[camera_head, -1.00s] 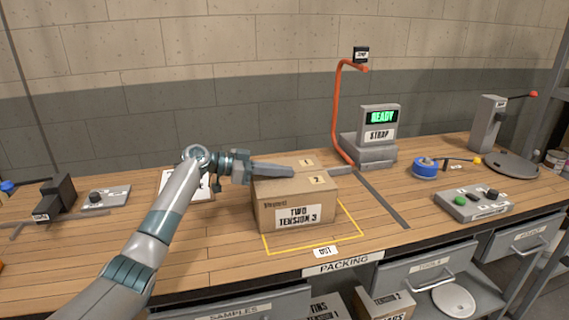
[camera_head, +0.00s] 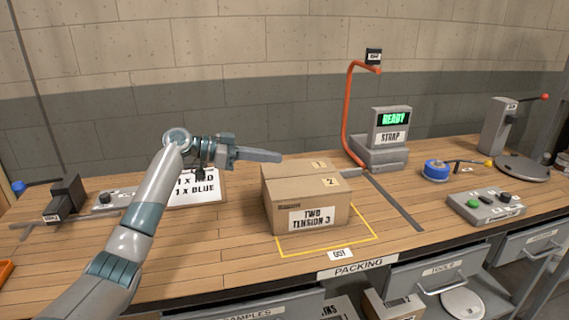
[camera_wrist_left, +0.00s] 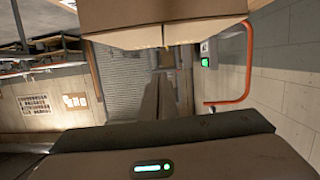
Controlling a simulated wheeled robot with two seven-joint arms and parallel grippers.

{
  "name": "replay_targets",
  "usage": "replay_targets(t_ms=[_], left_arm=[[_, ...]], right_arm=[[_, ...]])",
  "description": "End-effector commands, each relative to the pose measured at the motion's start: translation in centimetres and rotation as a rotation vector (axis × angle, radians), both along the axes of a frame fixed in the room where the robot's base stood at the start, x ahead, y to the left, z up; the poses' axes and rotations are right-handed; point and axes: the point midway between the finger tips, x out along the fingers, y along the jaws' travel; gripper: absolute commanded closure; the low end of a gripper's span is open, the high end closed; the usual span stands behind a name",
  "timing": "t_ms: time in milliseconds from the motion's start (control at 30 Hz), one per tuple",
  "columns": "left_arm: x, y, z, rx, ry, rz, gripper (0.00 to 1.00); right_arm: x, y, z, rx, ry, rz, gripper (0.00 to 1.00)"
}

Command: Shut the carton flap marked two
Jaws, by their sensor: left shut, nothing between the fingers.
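The brown carton (camera_head: 285,213) stands on the bench inside a yellow outline, its front label reading TWO TENSION 3. Its flap marked 2 (camera_head: 350,183) lies about flat across the near part of the top. The flap marked 1 (camera_head: 300,165) lies about flat behind it. In the left wrist view, the carton's cardboard (camera_wrist_left: 120,20) fills the top of the picture. My right gripper is out of view.
The strap machine (camera_head: 390,130) reads READY, with an orange arch (camera_head: 349,110) behind the carton. A button box (camera_head: 485,205) and a blue tape roll (camera_head: 435,170) are at right. An order card (camera_head: 205,186) lies left. Bench in front-left is clear.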

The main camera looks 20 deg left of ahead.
Motion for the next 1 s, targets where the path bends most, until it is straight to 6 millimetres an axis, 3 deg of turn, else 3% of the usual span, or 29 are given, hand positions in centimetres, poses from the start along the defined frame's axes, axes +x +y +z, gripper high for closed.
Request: replay_targets(t_ms=[300,1000], left_arm=[[-1.3,2.1,0.6,-0.001,0.001,0.0,1.0],[-1.4,2.2,0.7,-0.001,0.0,-0.001,1.0]], right_arm=[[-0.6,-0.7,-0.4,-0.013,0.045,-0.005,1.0],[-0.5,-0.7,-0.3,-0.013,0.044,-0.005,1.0]])
